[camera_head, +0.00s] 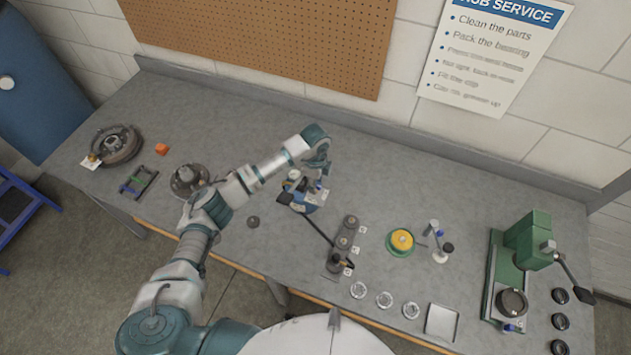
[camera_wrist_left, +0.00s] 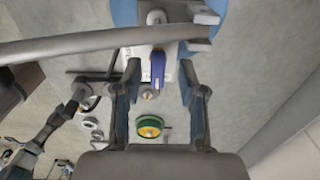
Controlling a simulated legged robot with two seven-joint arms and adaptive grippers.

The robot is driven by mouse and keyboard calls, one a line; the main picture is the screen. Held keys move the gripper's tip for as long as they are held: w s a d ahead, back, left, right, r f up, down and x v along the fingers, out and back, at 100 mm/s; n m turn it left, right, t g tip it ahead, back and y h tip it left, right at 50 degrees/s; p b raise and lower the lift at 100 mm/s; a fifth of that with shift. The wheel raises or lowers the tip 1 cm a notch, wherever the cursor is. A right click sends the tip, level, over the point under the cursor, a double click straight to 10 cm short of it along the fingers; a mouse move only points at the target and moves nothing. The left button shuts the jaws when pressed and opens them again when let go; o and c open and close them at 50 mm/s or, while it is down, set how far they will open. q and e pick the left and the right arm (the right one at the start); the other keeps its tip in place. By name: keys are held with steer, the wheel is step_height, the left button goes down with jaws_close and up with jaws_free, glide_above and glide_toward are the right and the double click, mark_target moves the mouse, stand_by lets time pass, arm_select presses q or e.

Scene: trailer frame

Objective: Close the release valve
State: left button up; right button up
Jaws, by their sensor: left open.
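A blue and white pump-like device (camera_head: 303,193) with a long dark lever stands on the workbench, mid-picture in the head view. A small blue handle (camera_wrist_left: 157,68), which looks like the release valve, shows in the left wrist view, with a brass-coloured round part (camera_wrist_left: 148,93) at its end. My left gripper (camera_head: 322,172) is above the device, pointing down. Its two fingers (camera_wrist_left: 160,75) are apart in the left wrist view, with the blue handle between them in the picture. I cannot tell whether they touch it. My right gripper is not in view.
A grey bar (camera_wrist_left: 90,43) crosses the left wrist view. A dark block of round parts (camera_head: 345,245), a yellow-and-green round item (camera_head: 401,241) and a green press (camera_head: 522,255) stand to the right. A hub (camera_head: 188,180) lies left. The bench's back middle is clear.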

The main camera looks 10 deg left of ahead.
arm_select(q)
step_height(320, 180, up, 12)
stand_by(0.4)
steer(key=shift+f, duration=0.1)
stand_by(0.4)
